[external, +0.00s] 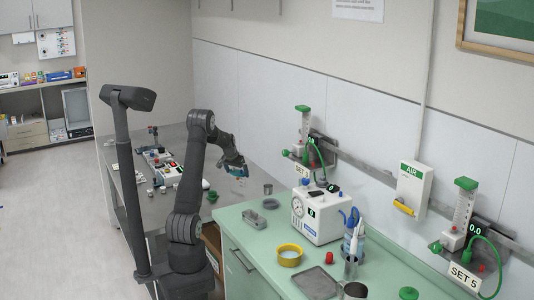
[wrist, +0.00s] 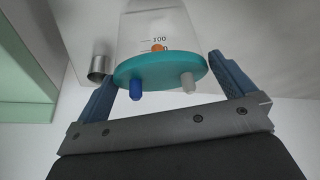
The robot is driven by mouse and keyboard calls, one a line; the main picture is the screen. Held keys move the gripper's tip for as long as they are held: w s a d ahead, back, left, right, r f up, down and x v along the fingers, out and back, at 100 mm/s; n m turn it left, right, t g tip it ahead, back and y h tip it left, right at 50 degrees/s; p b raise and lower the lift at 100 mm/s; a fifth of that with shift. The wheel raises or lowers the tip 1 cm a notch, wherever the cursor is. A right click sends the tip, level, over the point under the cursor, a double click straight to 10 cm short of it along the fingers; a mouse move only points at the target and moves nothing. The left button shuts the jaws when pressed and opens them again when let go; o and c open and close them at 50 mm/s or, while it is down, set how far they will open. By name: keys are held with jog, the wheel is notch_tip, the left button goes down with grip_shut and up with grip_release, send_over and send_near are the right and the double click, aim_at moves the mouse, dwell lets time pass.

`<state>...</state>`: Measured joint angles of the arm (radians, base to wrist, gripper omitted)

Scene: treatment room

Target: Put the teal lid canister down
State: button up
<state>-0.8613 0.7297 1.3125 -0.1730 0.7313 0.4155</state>
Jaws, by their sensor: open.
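The canister has a teal lid (wrist: 160,70) with a blue, a grey and an orange port, and a clear body (wrist: 160,25) with printed marks. The body extends away from my gripper toward the top of the wrist view. My gripper (wrist: 163,72) is open, with one blue finger on each side of the lid. The right finger is close to the lid's edge; I cannot tell whether it touches. In the external view my gripper (external: 235,166) is above the grey table, with the teal lid (external: 237,172) at it. The canister's base is out of view.
A metal cup (wrist: 100,68) stands left of the lid in the wrist view. The green counter (external: 240,222) holds a grey tray (external: 317,282), a yellow-rimmed dish (external: 290,256) and a white device (external: 320,217). Small items crowd the grey table's left part.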

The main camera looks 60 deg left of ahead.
jog(key=v, duration=1.1)
jog(key=shift+r, duration=0.3)
jog(key=shift+s, duration=0.1)
jog(key=x, duration=1.2)
jog(key=shift+f, duration=0.25)
notch_tip(320, 180, up, 3)
jog(key=shift+d+f, duration=0.1)
jog(key=shift+f, duration=0.05)
jog(key=shift+r, duration=0.6)
jog(key=shift+f, duration=0.1)
